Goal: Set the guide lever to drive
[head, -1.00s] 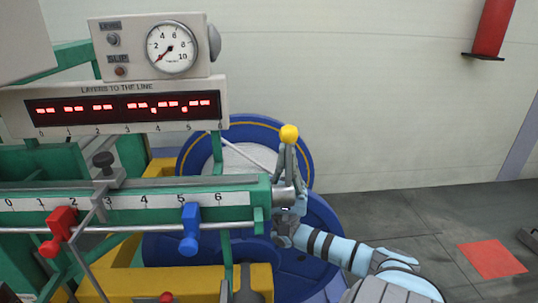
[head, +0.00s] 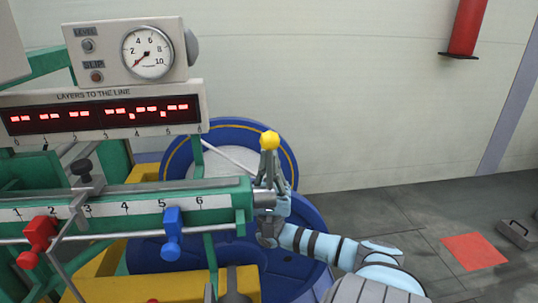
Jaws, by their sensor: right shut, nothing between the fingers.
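The guide lever, a grey rod with a yellow ball knob (head: 270,140), stands nearly upright at the right end of the green scale beam (head: 190,189). My right gripper (head: 268,172) is at the lever just below the knob, its fingers pointing up. It is shut with nothing held between the fingers; whether it touches the rod cannot be told. The gripper partly hides the lever's lower part. No drive marking can be read beside the lever. My left gripper is not in view.
A large blue reel (head: 295,225) is behind the gripper.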

